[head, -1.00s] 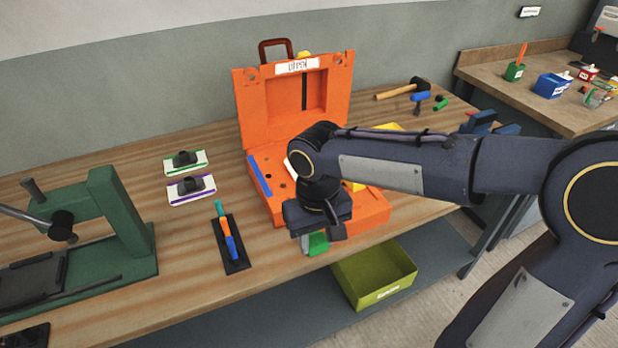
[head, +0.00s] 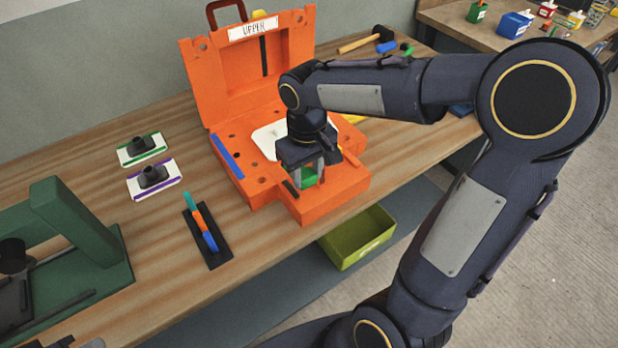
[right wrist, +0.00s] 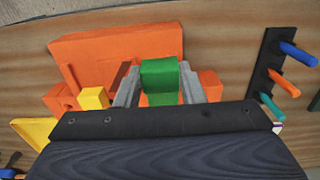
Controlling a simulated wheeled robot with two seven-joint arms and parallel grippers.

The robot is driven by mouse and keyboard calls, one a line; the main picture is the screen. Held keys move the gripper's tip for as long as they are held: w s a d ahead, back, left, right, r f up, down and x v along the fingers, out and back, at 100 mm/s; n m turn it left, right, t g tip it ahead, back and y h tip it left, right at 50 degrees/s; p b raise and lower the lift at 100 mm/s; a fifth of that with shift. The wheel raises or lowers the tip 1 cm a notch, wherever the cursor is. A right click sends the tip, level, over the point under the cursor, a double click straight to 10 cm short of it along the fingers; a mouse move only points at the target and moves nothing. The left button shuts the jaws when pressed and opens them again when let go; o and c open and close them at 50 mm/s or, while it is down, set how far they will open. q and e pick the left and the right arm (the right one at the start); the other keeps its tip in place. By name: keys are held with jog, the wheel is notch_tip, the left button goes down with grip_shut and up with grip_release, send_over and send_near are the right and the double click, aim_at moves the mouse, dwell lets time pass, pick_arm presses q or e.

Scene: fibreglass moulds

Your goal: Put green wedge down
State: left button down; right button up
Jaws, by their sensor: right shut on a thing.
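My right gripper (head: 307,180) is shut on the green wedge (head: 311,175), over the front edge of the open orange case (head: 262,198). The wedge also shows in the right wrist view (right wrist: 159,78), between two grey fingers, with orange right behind it. I cannot tell whether the wedge touches the case. The gripper hides part of the wedge and of the case's inside. Only a dark and grey tip of what looks like my left gripper (head: 78,343) shows at the bottom left edge; its jaws cannot be made out.
The case lid, labelled UPPER (head: 254,27), stands open. A green press (head: 80,235) stands at far left. A lime bin (head: 358,238) sits below the table's front edge. A hammer (head: 362,42) lies behind.

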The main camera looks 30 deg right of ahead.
aim_at(309, 193)
jog(key=shift+w+d+f, duration=0.4)
jog(key=shift+w+f, duration=0.05)
jog(key=shift+f, duration=0.25)
jog(key=shift+w+d+f, duration=0.15)
jog(key=shift+f, duration=0.9)
jog(key=shift+w+d+f, duration=0.1)
jog(key=shift+d+f, duration=0.05)
jog(key=shift+f, duration=0.85)
jog(key=shift+f, duration=0.2)
jog(key=o, duration=1.1)
jog(key=shift+r, duration=0.1)
jog(key=shift+c, duration=0.2)
